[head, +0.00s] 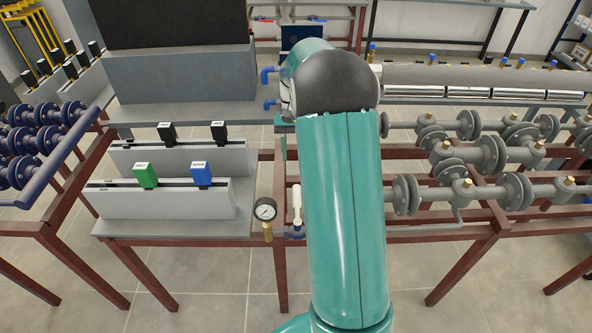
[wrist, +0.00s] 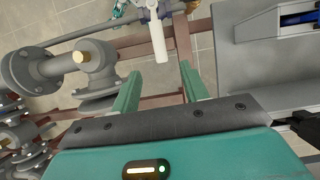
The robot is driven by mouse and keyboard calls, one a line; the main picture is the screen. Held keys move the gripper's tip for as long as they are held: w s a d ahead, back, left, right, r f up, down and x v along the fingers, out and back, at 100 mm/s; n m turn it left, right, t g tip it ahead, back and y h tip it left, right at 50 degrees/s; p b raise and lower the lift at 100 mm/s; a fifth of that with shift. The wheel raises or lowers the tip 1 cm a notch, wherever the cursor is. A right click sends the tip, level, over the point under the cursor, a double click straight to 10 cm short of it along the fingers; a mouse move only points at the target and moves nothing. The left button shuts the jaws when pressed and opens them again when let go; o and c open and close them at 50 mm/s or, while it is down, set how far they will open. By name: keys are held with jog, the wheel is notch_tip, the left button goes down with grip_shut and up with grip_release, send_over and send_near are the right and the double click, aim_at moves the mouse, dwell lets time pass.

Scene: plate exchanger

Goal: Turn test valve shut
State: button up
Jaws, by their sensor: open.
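The test valve's white lever handle (head: 297,204) stands upright just left of my arm in the head view, above a small blue valve body (head: 296,234). In the wrist view the white lever (wrist: 159,42) points toward my gripper (wrist: 159,69), with its near end just beyond the gap between the fingertips. The fingers are apart, one on each side of the lever's line, with nothing between them. My gripper is hidden behind my arm in the head view.
A pressure gauge (head: 265,210) stands close left of the valve. Grey flanged pipes (head: 470,192) run along the right, also near the left finger in the wrist view (wrist: 45,68). A grey bench (head: 160,229) with green and blue blocks is at left.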

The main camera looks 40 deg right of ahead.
jog(key=shift+v, duration=1.5)
jog(key=s+a+r+n+t+h, duration=0.1)
jog(key=s+a+r+n+t, duration=0.1)
jog(key=s+a+r, duration=0.35)
jog(key=s+a+r+n+t+h, duration=0.1)
jog(key=s+a+r+t, duration=0.15)
jog(key=a+r, duration=0.5)
jog(key=s+a+f+n+t, duration=0.2)
jog(key=s+a+n+t, duration=0.1)
jog(key=s+a, duration=0.8)
jog(key=shift+s+n+t, duration=0.3)
jog(key=shift+s+t, duration=0.55)
jog(key=shift+s, duration=0.25)
